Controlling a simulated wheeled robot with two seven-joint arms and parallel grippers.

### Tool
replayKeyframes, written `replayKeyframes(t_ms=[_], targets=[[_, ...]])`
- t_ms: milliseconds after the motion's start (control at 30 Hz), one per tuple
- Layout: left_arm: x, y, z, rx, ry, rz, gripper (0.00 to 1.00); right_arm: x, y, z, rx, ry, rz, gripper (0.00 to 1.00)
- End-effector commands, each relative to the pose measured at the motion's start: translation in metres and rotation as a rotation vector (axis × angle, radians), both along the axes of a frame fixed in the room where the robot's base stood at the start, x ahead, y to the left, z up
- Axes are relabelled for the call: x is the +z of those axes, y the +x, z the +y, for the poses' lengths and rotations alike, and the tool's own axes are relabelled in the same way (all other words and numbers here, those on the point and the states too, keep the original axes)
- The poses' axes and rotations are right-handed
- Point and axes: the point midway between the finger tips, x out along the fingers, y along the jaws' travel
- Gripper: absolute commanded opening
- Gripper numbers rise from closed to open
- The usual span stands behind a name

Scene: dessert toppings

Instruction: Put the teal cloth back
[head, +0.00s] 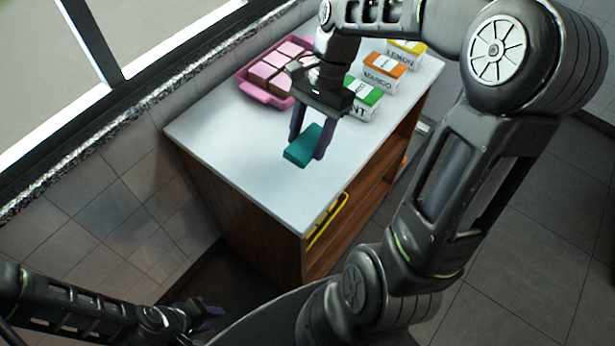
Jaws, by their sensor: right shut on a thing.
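The teal cloth (300,150) is a small folded block over the white counter top (225,133). My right gripper (309,147) points down with its fingers on either side of the cloth and is shut on it. I cannot tell whether the cloth touches the counter or is slightly above it. My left gripper (212,316) is low at the bottom left, beside the cabinet and away from the counter top. Its fingers are small and dark there, and their opening is unclear.
A pink tray (262,95) with brown and pink pieces stands at the back left. Green (364,92), orange (384,66) and yellow (408,48) labelled boxes line the right side. A yellow item (328,221) is on the cabinet's open side. The counter's front left is clear.

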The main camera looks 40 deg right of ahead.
Motion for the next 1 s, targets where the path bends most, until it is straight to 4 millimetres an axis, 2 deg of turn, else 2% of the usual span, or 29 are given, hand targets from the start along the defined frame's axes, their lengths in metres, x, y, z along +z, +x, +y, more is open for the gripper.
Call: replayKeyframes(t_ms=[333, 700, 1000], targets=[[0.001, 0.000, 0.000, 0.000, 0.000, 0.000, 0.34, -0.003, 0.000, 0.000, 0.000, 0.000, 0.002, 0.12], [0.006, -0.001, 0.000, 0.001, 0.002, 0.003, 0.34, -0.059, 0.000, 0.000, 0.001, 0.001, 0.003, 0.12], [0.006, -0.001, 0.000, 0.001, 0.002, 0.003, 0.34, -0.063, 0.000, 0.000, 0.002, -0.001, 0.000, 0.12]])
